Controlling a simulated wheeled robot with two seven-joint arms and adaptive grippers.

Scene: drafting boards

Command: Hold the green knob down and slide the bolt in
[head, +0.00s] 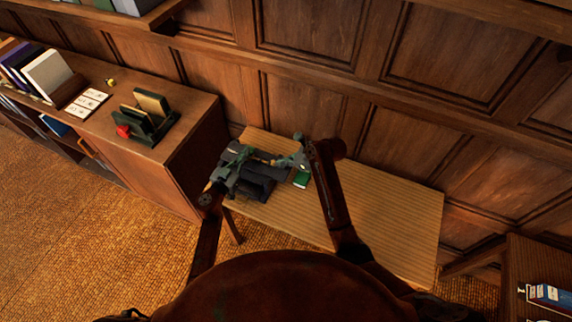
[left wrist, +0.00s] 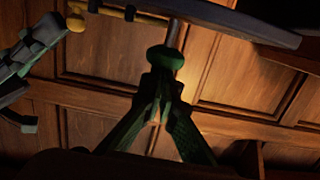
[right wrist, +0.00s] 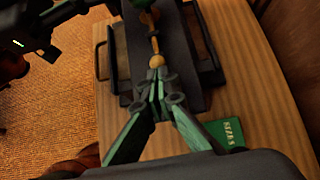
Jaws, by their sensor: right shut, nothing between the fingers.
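The bolt's yellow ball end (right wrist: 156,61) lies on the dark device (right wrist: 182,60) and also shows in the left wrist view (left wrist: 76,22). My right gripper (right wrist: 155,86) is shut and empty, its tips just short of the ball. In the head view, the grippers largely hide the knob and bolt.
The device stands on a light wooden table (head: 390,215) against a panelled wall. A small green book (right wrist: 226,134) lies beside it, near my right gripper. The table's right part is clear. A cabinet (head: 160,150) with books and a card holder stands at the left.

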